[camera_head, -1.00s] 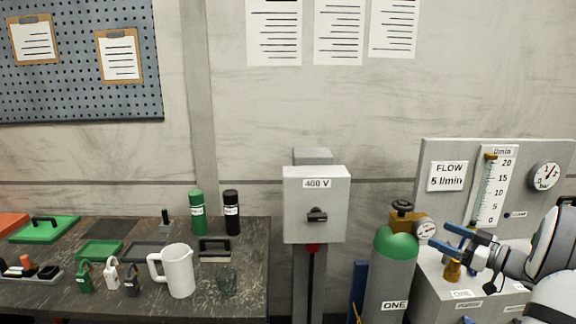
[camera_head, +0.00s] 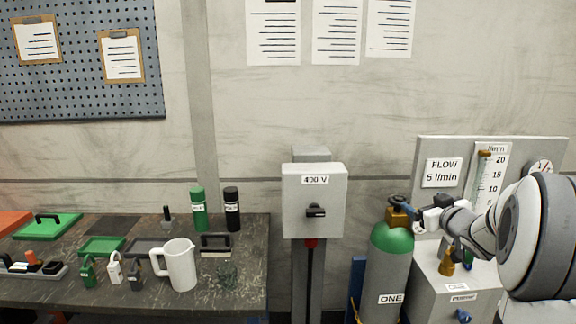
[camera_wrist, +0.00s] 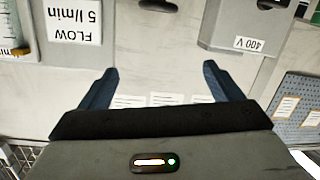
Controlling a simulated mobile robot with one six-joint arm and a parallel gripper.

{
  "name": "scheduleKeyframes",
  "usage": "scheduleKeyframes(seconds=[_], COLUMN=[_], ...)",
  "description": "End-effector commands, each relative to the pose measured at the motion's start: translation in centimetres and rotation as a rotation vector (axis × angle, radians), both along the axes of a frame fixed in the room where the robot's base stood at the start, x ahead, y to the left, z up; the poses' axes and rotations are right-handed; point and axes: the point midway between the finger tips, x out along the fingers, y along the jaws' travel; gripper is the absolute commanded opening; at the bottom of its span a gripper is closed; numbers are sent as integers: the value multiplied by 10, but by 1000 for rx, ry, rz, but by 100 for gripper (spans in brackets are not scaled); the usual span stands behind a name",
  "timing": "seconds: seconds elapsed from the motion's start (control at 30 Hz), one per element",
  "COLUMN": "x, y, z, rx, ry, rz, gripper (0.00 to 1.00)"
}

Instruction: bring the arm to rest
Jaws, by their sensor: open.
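My gripper (camera_wrist: 159,70) shows in the wrist view with its two blue fingers wide apart and nothing between them. The wrist view is upside down and faces the wall. In the head view my arm reaches in from the right edge, its end close to the top of the gas cylinder (camera_head: 390,265) marked ONE. The cylinder has a green shoulder and a brass valve (camera_head: 398,217). My gripper and wrist hide the cylinder's gauge. In that view I cannot tell whether the fingers touch the valve.
A grey 400 V switch box (camera_head: 315,200) stands left of the cylinder. A flow panel (camera_head: 432,150) stands behind my arm, above a grey cabinet (camera_head: 425,275). The workbench (camera_head: 200,300) at left holds a white jug (camera_head: 181,268), bottles and padlocks. The wall before the switch box is clear.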

Motion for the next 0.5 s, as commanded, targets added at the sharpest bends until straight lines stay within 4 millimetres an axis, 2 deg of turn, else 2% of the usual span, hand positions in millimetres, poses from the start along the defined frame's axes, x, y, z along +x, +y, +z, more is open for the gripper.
scheduleKeyframes(seconds=[0.03, 0.1, 0.17, 0.27, 0.37, 0.5], x=[-8, -22, -38, -72, -115, -187], y=[12, 22, 31, 50, 74, 115], z=[8, 9, 7, -3, -19, -49], rx=[-14, -23, -27, -17, 2, 43], ry=[26, 84, 145, 266, 412, 646], rz=[-58, -148, -217, -310, -371, -401], gripper=[86, 86, 86, 86, 86, 86])
